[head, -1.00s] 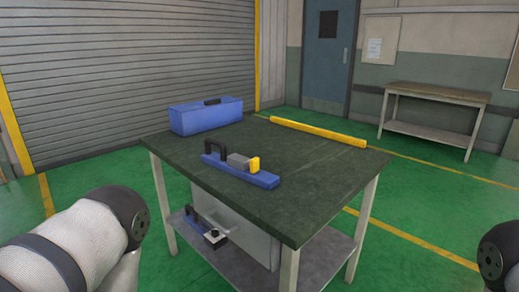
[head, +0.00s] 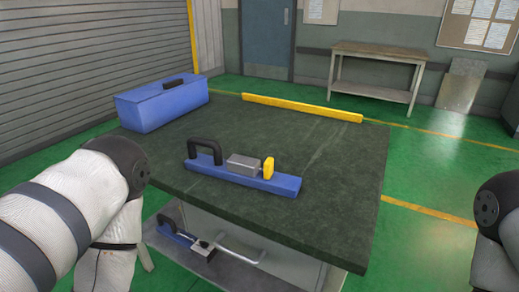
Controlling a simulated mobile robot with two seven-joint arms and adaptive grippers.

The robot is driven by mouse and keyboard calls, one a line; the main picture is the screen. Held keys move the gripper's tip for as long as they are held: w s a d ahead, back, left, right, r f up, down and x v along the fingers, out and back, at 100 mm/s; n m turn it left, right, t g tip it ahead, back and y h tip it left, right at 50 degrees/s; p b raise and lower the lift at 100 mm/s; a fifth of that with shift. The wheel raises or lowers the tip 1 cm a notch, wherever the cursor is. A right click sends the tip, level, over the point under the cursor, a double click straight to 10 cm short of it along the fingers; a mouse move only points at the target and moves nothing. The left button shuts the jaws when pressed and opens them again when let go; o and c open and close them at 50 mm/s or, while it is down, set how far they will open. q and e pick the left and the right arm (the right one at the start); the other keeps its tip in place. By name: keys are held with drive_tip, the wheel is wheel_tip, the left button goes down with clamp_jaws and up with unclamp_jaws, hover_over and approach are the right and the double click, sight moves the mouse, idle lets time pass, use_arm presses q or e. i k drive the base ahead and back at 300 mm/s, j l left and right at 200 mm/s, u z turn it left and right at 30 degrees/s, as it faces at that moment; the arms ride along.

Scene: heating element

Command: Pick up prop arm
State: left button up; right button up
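I cannot tell for sure which thing is the prop arm. A long yellow bar (head: 302,107) lies along the far edge of the dark table top (head: 160,165). A blue bar tool (head: 242,177) with a black handle, a grey block and a yellow end piece lies near the table's front edge. Another blue tool (head: 174,232) with a black handle, a small block and a thin metal rod (head: 240,249) is on the lower shelf. Neither gripper is in view; only parts of my arms show at the left and right.
A blue toolbox (head: 160,107) stands at the table's back left. A second table (head: 378,53) stands by the far wall. A shutter is on the left and a blue door (head: 265,40) is behind. Green floor to the right of the table is clear.

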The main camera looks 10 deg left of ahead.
sight(238, 170)
drive_tip(key=i+j+z, duration=0.2)
drive_tip(key=j, duration=0.4)
drive_tip(key=j+z, duration=0.2)
drive_tip(key=j, duration=0.45)
drive_tip(key=i+j+z, duration=0.1)
drive_tip(key=j+z, duration=0.15)
drive_tip(key=j, duration=0.4)
